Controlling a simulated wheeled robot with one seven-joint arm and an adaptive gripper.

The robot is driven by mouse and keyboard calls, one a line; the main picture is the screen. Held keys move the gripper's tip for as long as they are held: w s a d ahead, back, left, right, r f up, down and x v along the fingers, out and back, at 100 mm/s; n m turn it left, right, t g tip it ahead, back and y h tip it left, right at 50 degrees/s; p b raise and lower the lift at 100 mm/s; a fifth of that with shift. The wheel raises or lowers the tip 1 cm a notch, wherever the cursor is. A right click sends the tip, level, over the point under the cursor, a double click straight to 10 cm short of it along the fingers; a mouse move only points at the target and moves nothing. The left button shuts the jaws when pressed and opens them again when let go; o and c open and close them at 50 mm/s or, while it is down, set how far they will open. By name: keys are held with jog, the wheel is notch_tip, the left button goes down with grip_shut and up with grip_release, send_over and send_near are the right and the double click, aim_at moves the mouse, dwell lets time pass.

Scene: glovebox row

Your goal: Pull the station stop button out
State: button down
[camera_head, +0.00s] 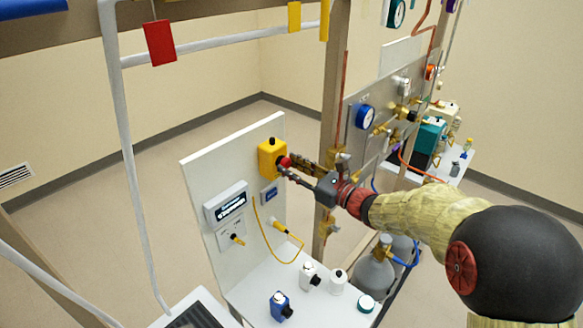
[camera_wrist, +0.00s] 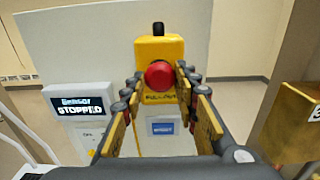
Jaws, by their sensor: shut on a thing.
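The station stop button is a red round knob (camera_wrist: 160,74) on a yellow box (camera_wrist: 158,46) mounted high on a white upright panel. In the head view the yellow box (camera_head: 268,152) is near the panel's right edge, and the red knob (camera_head: 284,162) sticks out of its front. My gripper (camera_head: 287,167) reaches in from the right and is shut on the knob. In the wrist view its two fingers stand on either side of the knob, level with its face. A display (camera_wrist: 78,104) to the left reads "STOPPED".
The display box (camera_head: 226,203) hangs left of the button on the white panel (camera_head: 215,165). A yellow cable (camera_head: 262,235) loops below. Small bottles (camera_head: 280,305) stand on the white bench. A wooden post (camera_head: 333,110) and a piped panel stand close on the right.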

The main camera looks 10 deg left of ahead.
jog(key=shift+b+v, duration=0.3)
jog(key=shift+v, duration=0.55)
jog(key=c, duration=1.8)
grip_release()
jog(key=shift+f, duration=0.1)
jog(key=shift+c, duration=0.2)
jog(key=shift+o, duration=1.3)
jog(key=shift+d, duration=0.1)
jog(key=shift+o, duration=1.2)
jog(key=v, duration=1.2)
